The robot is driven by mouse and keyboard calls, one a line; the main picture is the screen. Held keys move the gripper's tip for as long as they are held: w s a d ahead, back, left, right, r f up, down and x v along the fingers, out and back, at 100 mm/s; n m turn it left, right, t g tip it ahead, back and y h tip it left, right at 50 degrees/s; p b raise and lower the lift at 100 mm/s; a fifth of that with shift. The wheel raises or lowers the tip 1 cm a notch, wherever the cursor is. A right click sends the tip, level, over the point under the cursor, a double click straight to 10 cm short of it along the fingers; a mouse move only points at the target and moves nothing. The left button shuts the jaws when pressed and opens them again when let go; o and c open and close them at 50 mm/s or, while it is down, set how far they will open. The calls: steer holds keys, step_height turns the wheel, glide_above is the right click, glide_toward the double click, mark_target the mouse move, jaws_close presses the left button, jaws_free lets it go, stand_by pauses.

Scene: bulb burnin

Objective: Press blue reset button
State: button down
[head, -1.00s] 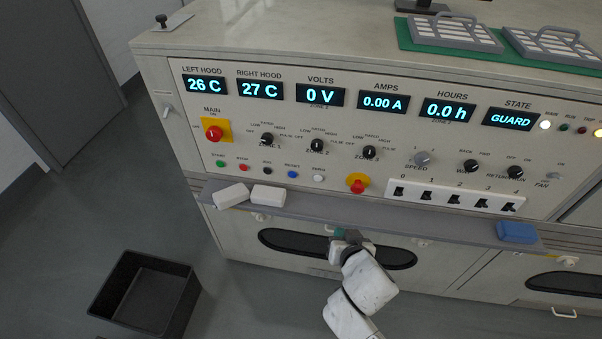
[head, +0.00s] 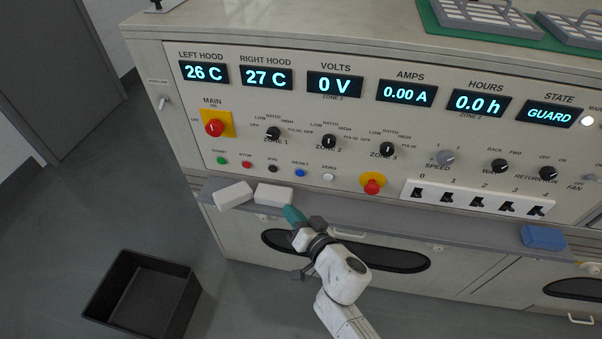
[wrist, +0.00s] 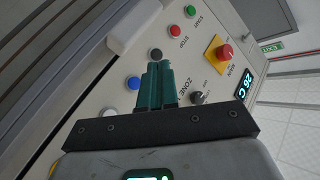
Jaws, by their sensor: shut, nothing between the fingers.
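The blue reset button (head: 300,173) is on the lower left of the control panel, between the black jog button (head: 272,168) and the white zero button (head: 328,177). My gripper (head: 292,213) is shut and empty, its teal fingers pointing up toward the panel, below the button and apart from it in the head view. In the wrist view the blue button (wrist: 133,83) shows left of my closed fingers (wrist: 158,72), and the black button (wrist: 155,54) is just beyond their tips.
Two white blocks (head: 233,195) lie on the grey ledge (head: 400,219) below the buttons, close to my gripper. A blue block (head: 543,237) lies farther right. A red stop knob (head: 372,187) sticks out right of the buttons. A black bin (head: 140,292) stands on the floor.

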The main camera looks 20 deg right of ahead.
mark_target(300, 172)
steer(key=shift+w, duration=0.1)
steer(key=shift+w+d+p, duration=0.25)
steer(key=shift+w+d, duration=0.6)
steer(key=shift+w, duration=0.3)
steer(key=shift+w+d+p, duration=0.3)
steer(key=shift+w+d, duration=0.6)
steer(key=shift+w, duration=0.25)
steer(key=shift+w+d+p, duration=0.25)
steer(key=shift+w+d, duration=0.6)
steer(key=shift+w, duration=0.3)
steer(key=shift+w, duration=0.1)
steer(key=shift+w+d, duration=0.25)
steer(key=shift+w+d+p, duration=0.2)
steer(key=shift+w+p, duration=0.1)
steer(key=shift+p, duration=0.1)
steer(key=shift+s+a, duration=0.1)
stand_by(0.5)
steer(key=shift+s+a, duration=0.35)
steer(key=shift+s, duration=0.2)
